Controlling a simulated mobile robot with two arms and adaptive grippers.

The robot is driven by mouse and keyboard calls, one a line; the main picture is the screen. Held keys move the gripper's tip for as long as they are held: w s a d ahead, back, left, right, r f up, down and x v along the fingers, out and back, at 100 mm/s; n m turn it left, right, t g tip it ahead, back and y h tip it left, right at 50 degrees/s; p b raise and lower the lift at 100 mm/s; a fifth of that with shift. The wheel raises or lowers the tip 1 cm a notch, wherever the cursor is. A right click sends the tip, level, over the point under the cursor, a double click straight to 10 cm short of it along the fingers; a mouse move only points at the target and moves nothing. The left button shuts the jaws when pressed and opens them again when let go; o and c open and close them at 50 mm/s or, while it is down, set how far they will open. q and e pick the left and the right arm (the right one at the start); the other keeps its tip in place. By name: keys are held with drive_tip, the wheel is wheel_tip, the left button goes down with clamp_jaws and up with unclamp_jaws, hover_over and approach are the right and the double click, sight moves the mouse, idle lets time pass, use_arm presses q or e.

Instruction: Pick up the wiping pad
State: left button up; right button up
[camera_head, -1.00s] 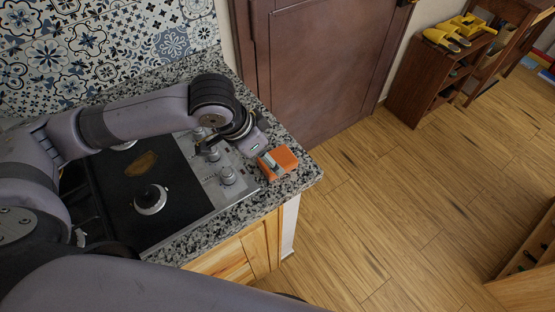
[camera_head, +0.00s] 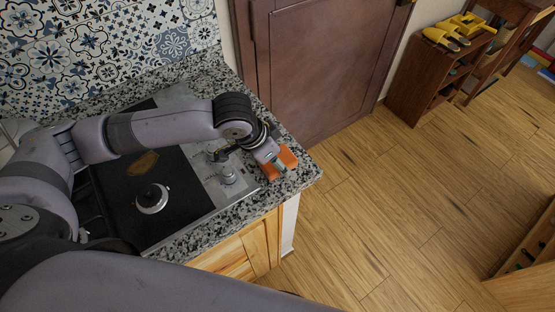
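The wiping pad (camera_head: 288,157) is a small orange block on the speckled granite counter, near the corner to the right of the cooktop. My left gripper (camera_head: 276,166) is at the pad, its end covering the pad's middle, with orange showing on both sides of it. The fingertips are hidden from this view, so I cannot tell whether they are open or shut, or whether they touch the pad. My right arm crosses the bottom of the view, and its gripper is out of frame.
A cooktop (camera_head: 152,199) with knobs (camera_head: 228,175) lies beside the pad, with a brown stain (camera_head: 143,163) on its dark surface. A brown door (camera_head: 325,60) stands behind the counter corner. A wooden shelf (camera_head: 425,80) with yellow items stands further right. The wooden floor is clear.

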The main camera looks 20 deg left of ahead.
use_arm(q)
drive_tip(key=c, duration=0.6)
drive_tip(key=shift+r, duration=0.15)
wheel_tip(320, 180, up, 20)
drive_tip(key=shift+f, duration=0.1)
